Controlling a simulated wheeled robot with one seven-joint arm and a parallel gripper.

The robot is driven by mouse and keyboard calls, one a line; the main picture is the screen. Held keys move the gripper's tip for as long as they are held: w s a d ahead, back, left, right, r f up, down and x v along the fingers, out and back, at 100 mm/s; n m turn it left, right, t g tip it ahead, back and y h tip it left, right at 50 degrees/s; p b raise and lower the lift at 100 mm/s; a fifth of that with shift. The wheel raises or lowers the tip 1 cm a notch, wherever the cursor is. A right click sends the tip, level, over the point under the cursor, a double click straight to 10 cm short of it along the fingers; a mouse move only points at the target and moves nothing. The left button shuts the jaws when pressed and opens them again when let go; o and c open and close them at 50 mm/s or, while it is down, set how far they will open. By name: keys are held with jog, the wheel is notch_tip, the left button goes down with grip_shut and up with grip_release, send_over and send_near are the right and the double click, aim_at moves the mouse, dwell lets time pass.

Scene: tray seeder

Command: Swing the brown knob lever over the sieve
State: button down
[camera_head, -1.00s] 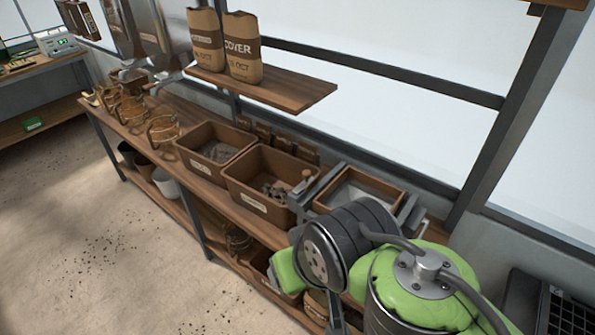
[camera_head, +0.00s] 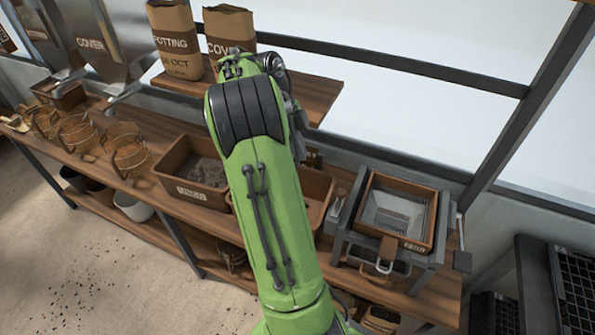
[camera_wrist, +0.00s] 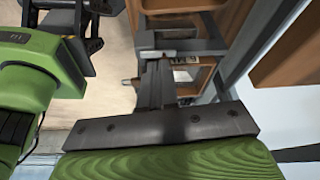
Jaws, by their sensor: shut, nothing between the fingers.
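The sieve (camera_head: 398,212), a square wooden box with a metal mesh inside, sits level in a grey metal frame (camera_head: 343,243) on the bench, right of my arm. I cannot make out the brown knob lever now; my raised arm covers the area left of the sieve. In the wrist view, my gripper (camera_wrist: 156,66) has its dark fingers together with nothing between them. In the head view, my gripper is hidden behind my arm.
A brown bin (camera_head: 192,186) stands left of my arm; another (camera_head: 318,190) is partly behind it. Paper bags (camera_head: 176,42) stand on the wooden shelf (camera_head: 320,92) above. Wire baskets (camera_head: 128,150) line the bench's left. Dark racks (camera_head: 575,290) stand at right.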

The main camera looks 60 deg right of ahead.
jog(key=s, duration=0.1)
jog(key=b, duration=0.1)
send_over(339, 200)
jog(key=w, duration=0.3)
notch_tip(339, 200, down, 10)
jog(key=shift+w+a+r, duration=0.15)
jog(key=shift+a+r, duration=0.05)
jog(key=shift+a, duration=0.15)
